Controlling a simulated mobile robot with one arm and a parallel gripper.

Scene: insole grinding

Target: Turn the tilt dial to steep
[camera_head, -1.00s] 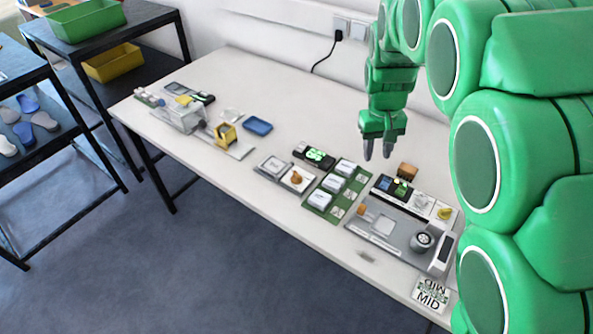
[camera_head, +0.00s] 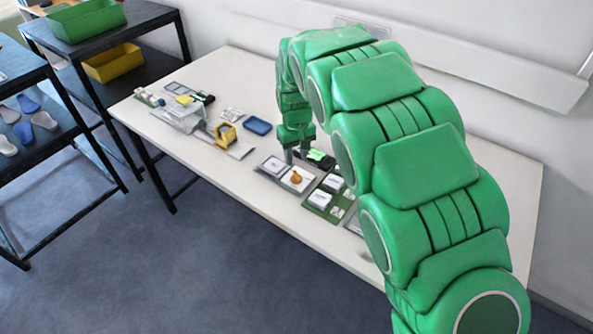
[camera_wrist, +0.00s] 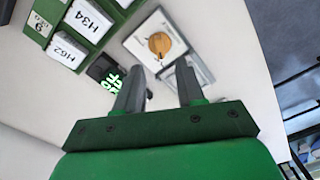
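An orange-brown dial (camera_head: 296,177) sits on a white plate at the middle of the table. It also shows in the wrist view (camera_wrist: 160,44), just beyond my fingertips. Its markings are too small to read, and I cannot tell whether it is the tilt dial. My gripper (camera_head: 297,158) points down just behind the dial plate. In the wrist view my gripper (camera_wrist: 161,64) has its two fingers apart with nothing between them. The fingers appear clear of the dial.
A small black display (camera_wrist: 105,72) with green characters stands beside the fingers. White labelled boxes (camera_head: 319,199) sit on a green tray (camera_head: 337,212) to the right. A blue tray (camera_head: 257,126) and a yellow device (camera_head: 226,135) are left. My arm hides the table's right part.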

